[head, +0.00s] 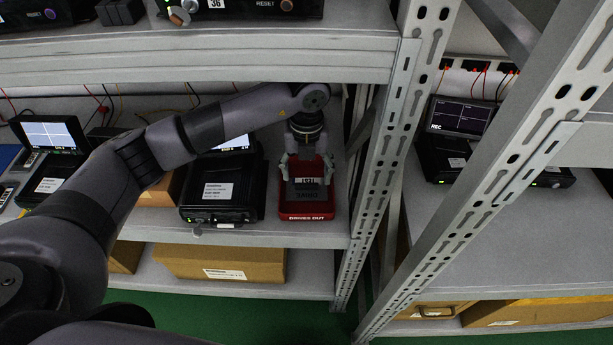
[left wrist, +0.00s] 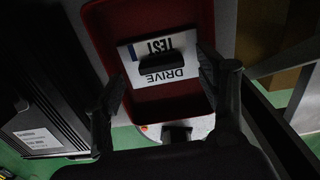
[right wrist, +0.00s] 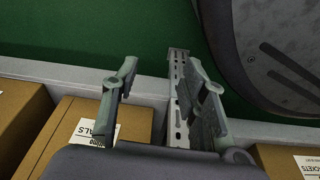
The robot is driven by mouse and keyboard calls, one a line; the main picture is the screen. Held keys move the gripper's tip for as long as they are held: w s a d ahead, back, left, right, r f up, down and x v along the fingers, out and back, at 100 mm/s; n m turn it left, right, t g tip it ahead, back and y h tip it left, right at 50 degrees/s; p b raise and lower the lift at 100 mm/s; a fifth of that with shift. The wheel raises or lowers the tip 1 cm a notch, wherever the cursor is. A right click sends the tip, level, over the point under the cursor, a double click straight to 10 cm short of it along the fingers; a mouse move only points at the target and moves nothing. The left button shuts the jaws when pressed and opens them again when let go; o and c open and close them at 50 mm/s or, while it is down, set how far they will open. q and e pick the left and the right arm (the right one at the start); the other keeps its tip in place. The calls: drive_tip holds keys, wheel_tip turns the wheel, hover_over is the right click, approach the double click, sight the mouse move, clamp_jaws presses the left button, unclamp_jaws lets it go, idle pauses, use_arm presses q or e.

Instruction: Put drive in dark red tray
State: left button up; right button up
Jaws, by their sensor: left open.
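The dark red tray (head: 308,217), labelled "DRIVES OUT", stands on the shelf at the right end, beside the upright. The drive (head: 308,190), with a white "TEST DRIVE" label, lies inside the tray. In the left wrist view the drive (left wrist: 160,72) lies flat within the tray's red walls (left wrist: 103,35), its dark handle facing up. My left gripper (head: 306,172) is over the tray, open, with its fingers apart on either side of the drive; I see no grip on it. My right gripper (right wrist: 160,72) is open and empty, away from the tray.
A black device (head: 222,190) with a raised screen stands just left of the tray. The perforated upright (head: 392,130) is close on the right, and the upper shelf (head: 200,62) hangs above. Cardboard boxes (head: 220,263) fill the lower shelf.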

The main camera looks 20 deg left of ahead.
sight(307, 182)
use_arm(q)
wheel_tip(307, 182, up, 9)
use_arm(e)
drive_tip(key=shift+s+d+f, duration=0.1)
drive_tip(key=shift+s+f, duration=0.75)
drive_tip(key=shift+f, duration=0.1)
